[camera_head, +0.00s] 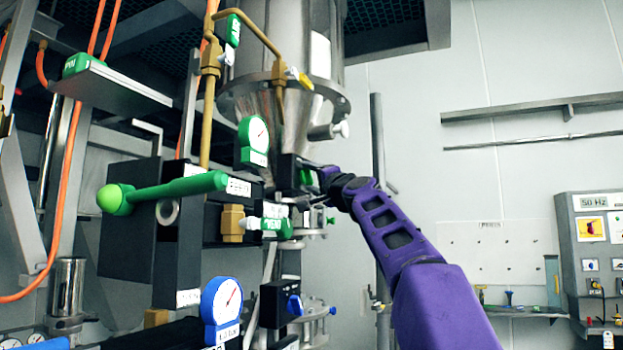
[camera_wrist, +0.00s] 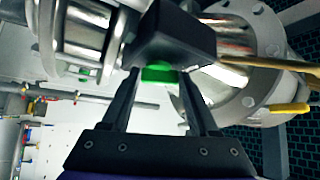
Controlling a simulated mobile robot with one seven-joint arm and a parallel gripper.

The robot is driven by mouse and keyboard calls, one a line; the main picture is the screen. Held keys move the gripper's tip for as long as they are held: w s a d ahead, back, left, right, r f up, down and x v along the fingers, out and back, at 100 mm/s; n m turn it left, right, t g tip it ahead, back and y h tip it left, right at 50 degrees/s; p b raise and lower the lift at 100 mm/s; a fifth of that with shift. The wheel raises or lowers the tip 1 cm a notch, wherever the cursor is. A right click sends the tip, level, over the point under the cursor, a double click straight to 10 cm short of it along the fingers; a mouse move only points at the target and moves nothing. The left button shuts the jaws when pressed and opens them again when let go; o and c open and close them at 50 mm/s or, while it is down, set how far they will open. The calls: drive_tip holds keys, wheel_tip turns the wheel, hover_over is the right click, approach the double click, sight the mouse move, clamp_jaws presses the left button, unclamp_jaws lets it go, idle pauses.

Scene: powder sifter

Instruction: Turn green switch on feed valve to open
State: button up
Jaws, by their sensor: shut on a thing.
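The feed valve is a black block (camera_head: 288,172) below the steel cone, and it also shows in the wrist view (camera_wrist: 172,32). A small green switch (camera_wrist: 158,74) sits on the face of this block. My gripper (camera_wrist: 158,85) has a finger on each side of the switch and is shut on it. In the head view my gripper (camera_head: 312,170) reaches the block from the right, and the green switch (camera_head: 306,177) is mostly hidden by the fingers. I cannot read the switch's exact angle.
A steel hopper (camera_head: 300,50) stands above the block. A green lever (camera_head: 165,190), a green gauge (camera_head: 254,138) and a blue gauge (camera_head: 222,300) are to the left. A yellow-handled brass pipe (camera_wrist: 285,107) passes close on the right in the wrist view. The right side is open room.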

drive_tip(key=shift+r+m+h, duration=0.15)
drive_tip(key=shift+m+h, duration=0.25)
drive_tip(key=shift+m, duration=0.2)
drive_tip(key=o, duration=1.4)
drive_tip(key=shift+s+d+f+b, duration=0.2)
drive_tip(key=shift+s+f+b, duration=0.1)
drive_tip(key=shift+s+b, duration=0.1)
drive_tip(key=b+v, duration=0.3)
drive_tip(key=v, duration=0.2)
drive_tip(key=b+v, duration=0.3)
drive_tip(key=v, duration=0.3)
drive_tip(key=b+v, duration=0.4)
drive_tip(key=v, duration=0.1)
drive_tip(key=shift+s+d+r, duration=0.15)
drive_tip(key=shift+s+r, duration=0.15)
drive_tip(key=shift+s, duration=0.05)
